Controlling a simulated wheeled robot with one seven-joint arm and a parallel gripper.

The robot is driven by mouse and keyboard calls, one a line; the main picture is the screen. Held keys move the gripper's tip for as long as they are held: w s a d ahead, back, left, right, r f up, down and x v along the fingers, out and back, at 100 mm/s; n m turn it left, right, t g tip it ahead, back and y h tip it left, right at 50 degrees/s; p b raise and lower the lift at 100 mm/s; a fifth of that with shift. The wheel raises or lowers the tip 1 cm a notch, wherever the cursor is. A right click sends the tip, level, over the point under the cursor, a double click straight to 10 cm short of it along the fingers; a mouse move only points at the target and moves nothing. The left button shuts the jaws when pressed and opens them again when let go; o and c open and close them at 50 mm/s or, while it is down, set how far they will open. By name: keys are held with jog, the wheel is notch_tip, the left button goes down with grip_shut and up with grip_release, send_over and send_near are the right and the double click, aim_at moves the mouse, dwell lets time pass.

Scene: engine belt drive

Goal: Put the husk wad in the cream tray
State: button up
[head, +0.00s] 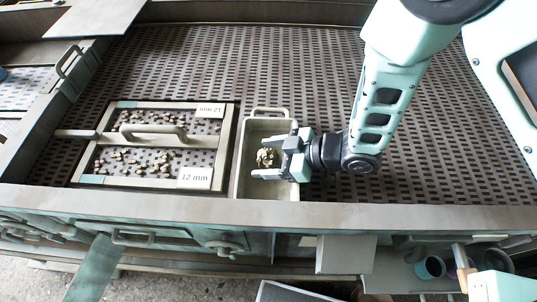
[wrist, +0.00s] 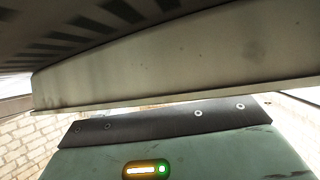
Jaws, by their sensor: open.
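The cream tray (head: 249,186) is a long narrow tray with a handle at its far end, right of the sieve frames in the head view. The husk wad (head: 265,157), a small yellowish-brown clump, appears inside the tray near its middle. My gripper (head: 268,155) reaches in from the right over the tray. Its fingers are apart, one on the far side of the wad and one on the near side. Whether either finger touches the wad I cannot tell. The wrist view shows neither the wad nor the fingers.
The perforated deck (head: 250,65) behind is clear. A raised front ledge (head: 400,216) runs along the near edge; a pale beam (wrist: 160,75) crosses the wrist view.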

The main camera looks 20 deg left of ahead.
jog(key=b+v, duration=0.4)
jog(key=v, duration=0.8)
jog(key=shift+w, duration=0.25)
jog(key=w+d+r+m+t+h, duration=0.4)
jog(key=d+r+m+t+h, duration=0.1)
jog(key=d+h, duration=0.15)
jog(key=s+d+r+m+g+h, duration=0.2)
jog(key=s+d+r+m, duration=0.1)
jog(key=s, duration=0.4)
jog(key=s+d+r+m+g+h, duration=0.2)
jog(key=s+d+r+h, duration=0.1)
jog(key=s, duration=0.5)
jog(key=shift+d+r+m+g, duration=0.3)
jog(key=shift+d+m, duration=0.1)
jog(key=shift+d, duration=0.15)
jog(key=shift+s, duration=0.1)
